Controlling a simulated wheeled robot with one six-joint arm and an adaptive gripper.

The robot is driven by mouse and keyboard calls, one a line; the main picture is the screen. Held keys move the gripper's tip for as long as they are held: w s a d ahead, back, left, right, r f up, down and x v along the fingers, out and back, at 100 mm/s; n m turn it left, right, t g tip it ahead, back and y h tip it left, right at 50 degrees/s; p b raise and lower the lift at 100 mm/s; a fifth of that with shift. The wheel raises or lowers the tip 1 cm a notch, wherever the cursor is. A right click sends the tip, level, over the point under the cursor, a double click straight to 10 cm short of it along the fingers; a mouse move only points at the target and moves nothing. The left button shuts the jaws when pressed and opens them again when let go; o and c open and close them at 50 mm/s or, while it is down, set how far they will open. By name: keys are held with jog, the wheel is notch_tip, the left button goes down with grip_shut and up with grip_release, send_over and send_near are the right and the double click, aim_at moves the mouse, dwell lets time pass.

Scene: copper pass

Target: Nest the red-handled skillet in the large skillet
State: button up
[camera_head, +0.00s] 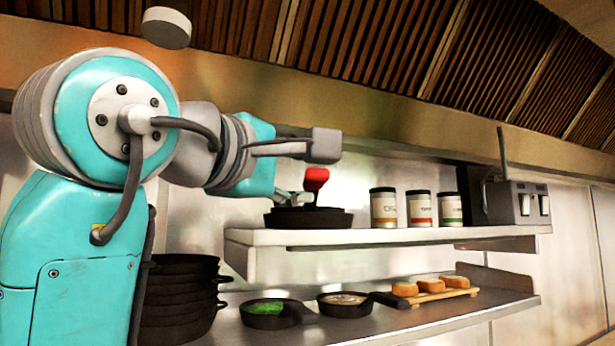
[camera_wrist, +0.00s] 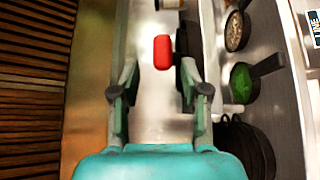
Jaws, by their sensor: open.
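The red handle of the red-handled skillet (camera_head: 316,180) stands up above the upper shelf. Below it is a dark skillet body (camera_head: 308,218) on the shelf. I cannot tell whether this is one pan or a small skillet sitting in the large skillet. In the wrist view the red handle (camera_wrist: 163,52) lies ahead, just beyond and between the fingertips, with dark pan metal to its right. My gripper (camera_head: 297,194) is open and close to the handle; it also shows in the wrist view (camera_wrist: 158,72), with a gap between its fingers and nothing clearly held.
Several labelled cans (camera_head: 421,209) and a grey box-like device (camera_head: 516,203) stand further right on the upper shelf (camera_head: 390,237). Below are a pan of greens (camera_head: 268,313), another small pan (camera_head: 344,303), bread on a board (camera_head: 440,292) and stacked dark pots (camera_head: 180,300).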

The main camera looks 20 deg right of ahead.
jog(key=v, duration=0.8)
jog(key=shift+s+a, duration=0.1)
jog(key=shift+s, duration=0.05)
